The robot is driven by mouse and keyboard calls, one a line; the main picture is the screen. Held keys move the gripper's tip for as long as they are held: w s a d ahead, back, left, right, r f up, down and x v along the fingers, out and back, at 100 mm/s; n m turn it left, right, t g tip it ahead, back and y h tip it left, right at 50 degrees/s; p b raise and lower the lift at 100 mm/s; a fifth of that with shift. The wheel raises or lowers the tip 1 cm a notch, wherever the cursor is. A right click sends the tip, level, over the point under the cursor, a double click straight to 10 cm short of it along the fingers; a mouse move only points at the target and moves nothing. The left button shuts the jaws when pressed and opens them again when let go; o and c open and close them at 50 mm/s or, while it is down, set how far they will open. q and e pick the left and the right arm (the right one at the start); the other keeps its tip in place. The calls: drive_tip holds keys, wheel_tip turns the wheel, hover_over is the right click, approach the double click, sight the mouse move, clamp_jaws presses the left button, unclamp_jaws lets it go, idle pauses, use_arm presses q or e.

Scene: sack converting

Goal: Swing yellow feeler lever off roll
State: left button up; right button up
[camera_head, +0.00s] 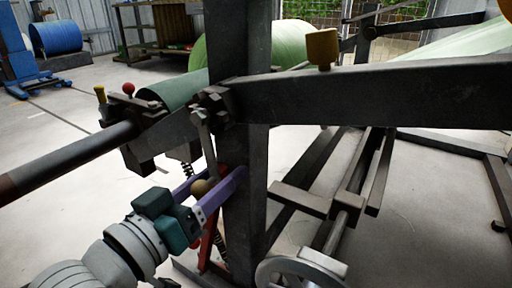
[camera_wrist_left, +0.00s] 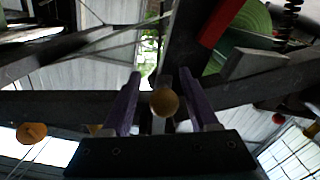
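A dull yellow ball knob (camera_head: 200,188) sits at the lower end of a grey lever (camera_head: 207,145) that hangs from a pivot on the dark upright post. My left gripper (camera_head: 217,177) has purple fingers and reaches in from below. In the left wrist view the knob (camera_wrist_left: 164,102) lies between the two spread fingers (camera_wrist_left: 160,74), with a visible gap on each side. The left gripper is open and not closed on it. A green roll (camera_head: 252,44) lies behind the post; whether the lever touches a roll cannot be told. My right gripper is not in view.
A dark beam (camera_head: 380,92) crosses to the right from the post (camera_head: 240,150), with a yellow block (camera_head: 322,48) on top. A dark shaft (camera_head: 75,160) runs at the left. A handwheel (camera_head: 300,272) is low in front. A coil spring and red bar are close by.

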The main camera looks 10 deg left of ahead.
sight(195, 196)
use_arm(q)
drive_tip(key=shift+a, duration=0.1)
drive_tip(key=shift+s+a+p, duration=0.1)
drive_tip(key=shift+s+p, duration=0.25)
drive_tip(key=p+v, duration=0.3)
drive_tip(key=v, duration=0.5)
drive_tip(key=shift+r, duration=0.1)
drive_tip(key=shift+s+a, duration=0.2)
drive_tip(key=shift+s, duration=0.4)
